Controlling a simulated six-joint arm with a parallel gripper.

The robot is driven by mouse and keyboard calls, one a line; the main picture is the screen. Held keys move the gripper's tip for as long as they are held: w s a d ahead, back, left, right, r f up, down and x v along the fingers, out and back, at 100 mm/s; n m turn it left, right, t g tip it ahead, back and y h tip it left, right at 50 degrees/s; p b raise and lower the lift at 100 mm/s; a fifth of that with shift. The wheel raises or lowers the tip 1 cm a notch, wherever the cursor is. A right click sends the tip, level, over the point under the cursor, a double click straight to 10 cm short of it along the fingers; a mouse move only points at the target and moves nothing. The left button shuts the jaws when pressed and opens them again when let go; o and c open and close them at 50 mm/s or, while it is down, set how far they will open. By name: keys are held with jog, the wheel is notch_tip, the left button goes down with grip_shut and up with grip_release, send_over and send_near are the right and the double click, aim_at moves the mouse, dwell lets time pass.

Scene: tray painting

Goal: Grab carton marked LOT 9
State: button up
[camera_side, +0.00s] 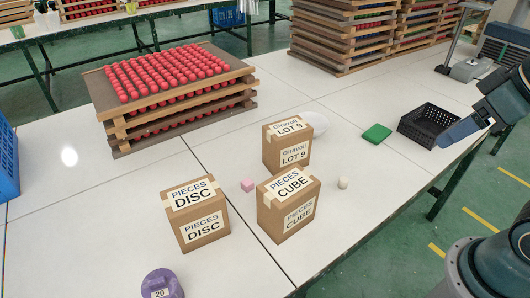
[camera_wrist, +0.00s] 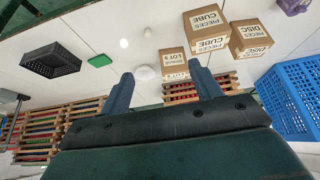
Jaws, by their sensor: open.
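The carton marked LOT 9 (camera_side: 287,146) is a brown cardboard box with white labels reading Giravolt LOT 9. It stands upright on the white table, behind the CUBE carton (camera_side: 289,205), which covers a little of its lower front. The DISC carton (camera_side: 197,214) stands in front to the left. In the wrist view the LOT 9 carton (camera_wrist: 172,59) appears upside down, beyond the fingertips and partly behind the right finger. My gripper (camera_side: 442,141) is at the right, near the black crate and well apart from the carton. In the wrist view my gripper (camera_wrist: 160,71) is open and empty.
A white dome-like object (camera_side: 314,123) is just behind the LOT 9 carton. A pink cube (camera_side: 248,185), a cream piece (camera_side: 343,183), a green block (camera_side: 377,134) and a black crate (camera_side: 429,112) lie around. Stacked trays of red balls (camera_side: 180,130) stand left. The table's right front is clear.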

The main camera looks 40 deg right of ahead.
jog(key=o, duration=0.7)
jog(key=w+a+r+n+g+y, duration=0.15)
jog(key=w+n, duration=0.25)
jog(key=w, duration=0.8)
jog(key=w+a+r+n+g+y, duration=0.1)
jog(key=w+r+n, duration=0.25)
jog(key=w, duration=0.75)
jog(key=w+d+f+n+g+y, duration=0.1)
jog(key=w+f+n, duration=0.3)
jog(key=w+f, duration=0.4)
jog(key=w+d+f+n+g+y, duration=0.1)
jog(key=w+d+f+n, duration=0.3)
jog(key=w+f, duration=0.5)
jog(key=shift+w+f+n, duration=0.25)
jog(key=shift+f+n, duration=0.3)
jog(key=shift+f, duration=0.1)
